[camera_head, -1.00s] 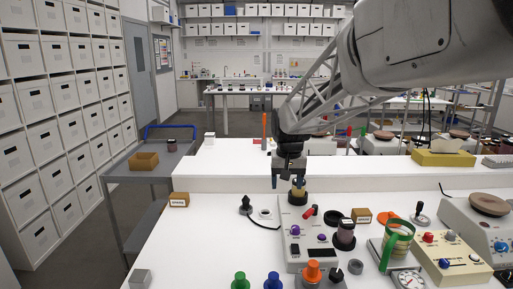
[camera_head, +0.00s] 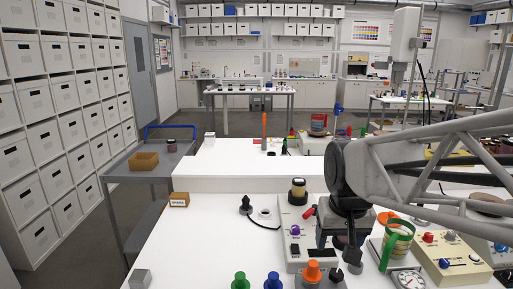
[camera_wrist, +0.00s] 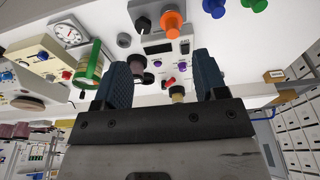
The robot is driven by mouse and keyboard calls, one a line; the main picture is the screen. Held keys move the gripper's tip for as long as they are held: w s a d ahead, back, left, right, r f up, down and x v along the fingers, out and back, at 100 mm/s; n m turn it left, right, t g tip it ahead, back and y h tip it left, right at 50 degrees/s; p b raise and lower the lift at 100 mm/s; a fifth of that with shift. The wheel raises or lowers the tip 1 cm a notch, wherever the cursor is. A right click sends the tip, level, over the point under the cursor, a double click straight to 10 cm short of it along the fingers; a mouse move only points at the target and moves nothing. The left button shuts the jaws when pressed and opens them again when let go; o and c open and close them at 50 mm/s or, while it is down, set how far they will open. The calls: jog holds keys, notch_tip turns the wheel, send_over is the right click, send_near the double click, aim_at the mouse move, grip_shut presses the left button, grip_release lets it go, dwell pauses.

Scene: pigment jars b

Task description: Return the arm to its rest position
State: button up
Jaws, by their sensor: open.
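My gripper (camera_wrist: 165,78) is open, with nothing between its two dark blue fingers in the wrist view. In the head view my gripper (camera_head: 342,240) hangs over the right part of the white bench (camera_head: 215,240), beside the beige device (camera_head: 292,220), and hides part of what stands there. A jar with a dark lid and yellowish contents (camera_head: 298,188) stands upright at the back end of that device, apart from my gripper. The jar (camera_wrist: 177,94) also shows beyond the fingers in the wrist view.
Green (camera_head: 240,281), blue (camera_head: 273,281) and orange (camera_head: 313,270) knobs stand at the front. A green-banded roll (camera_head: 397,245), a dial (camera_head: 408,280) and a control box (camera_head: 450,258) are at the right. The bench's left side is mostly clear around a small labelled block (camera_head: 179,199).

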jog(key=s+d+f, duration=0.2)
jog(key=s+f, duration=0.2)
jog(key=s, duration=0.8)
